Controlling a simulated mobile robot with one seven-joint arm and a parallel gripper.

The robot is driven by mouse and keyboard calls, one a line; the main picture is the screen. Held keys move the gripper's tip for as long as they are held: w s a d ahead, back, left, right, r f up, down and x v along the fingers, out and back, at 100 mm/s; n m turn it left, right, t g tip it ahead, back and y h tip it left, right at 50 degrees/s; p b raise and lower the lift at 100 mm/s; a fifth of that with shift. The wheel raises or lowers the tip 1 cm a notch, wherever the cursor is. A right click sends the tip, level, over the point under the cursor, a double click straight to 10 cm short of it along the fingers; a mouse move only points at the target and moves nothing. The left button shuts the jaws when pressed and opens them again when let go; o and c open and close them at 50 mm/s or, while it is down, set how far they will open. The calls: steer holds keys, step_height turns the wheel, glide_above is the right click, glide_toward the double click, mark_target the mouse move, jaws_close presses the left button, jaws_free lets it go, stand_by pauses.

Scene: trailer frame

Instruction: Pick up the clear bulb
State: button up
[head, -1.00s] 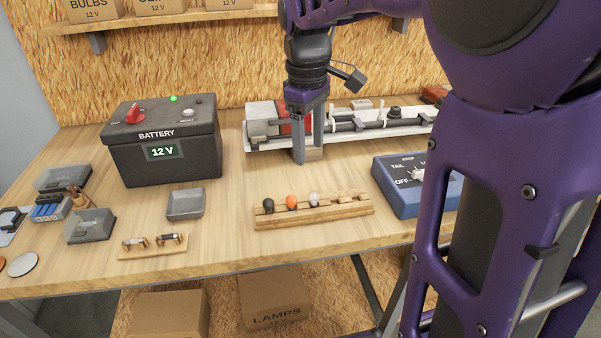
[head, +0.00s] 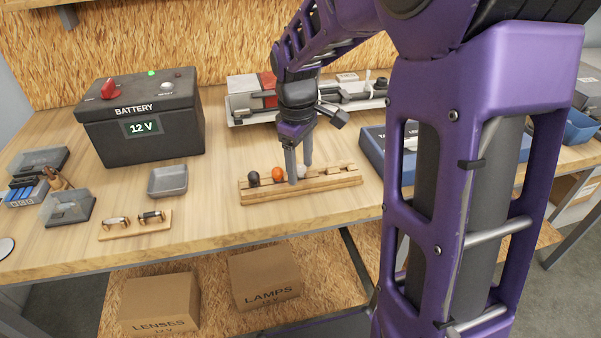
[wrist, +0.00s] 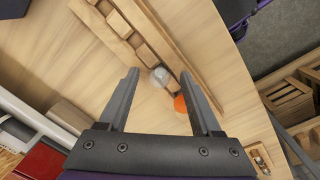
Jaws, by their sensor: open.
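The clear bulb (head: 301,172) sits in the wooden rack (head: 335,184), right of the orange bulb (head: 278,174) and the dark bulb (head: 253,179). A finger partly hides it in the head view. In the wrist view the clear bulb (wrist: 160,76) lies between the two open fingertips, and the orange bulb (wrist: 180,104) is close to the right finger. My gripper (head: 300,173) points down over the rack, open and empty, with one finger on each side of the clear bulb. I cannot tell whether a finger touches it.
A blue switch box (head: 371,148) stands right of the rack. A small grey tray (head: 168,182) and the battery (head: 140,120) are to the left. Bare tabletop lies between tray and rack.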

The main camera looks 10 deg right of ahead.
steer(key=c, duration=0.9)
steer(key=shift+c, duration=0.2)
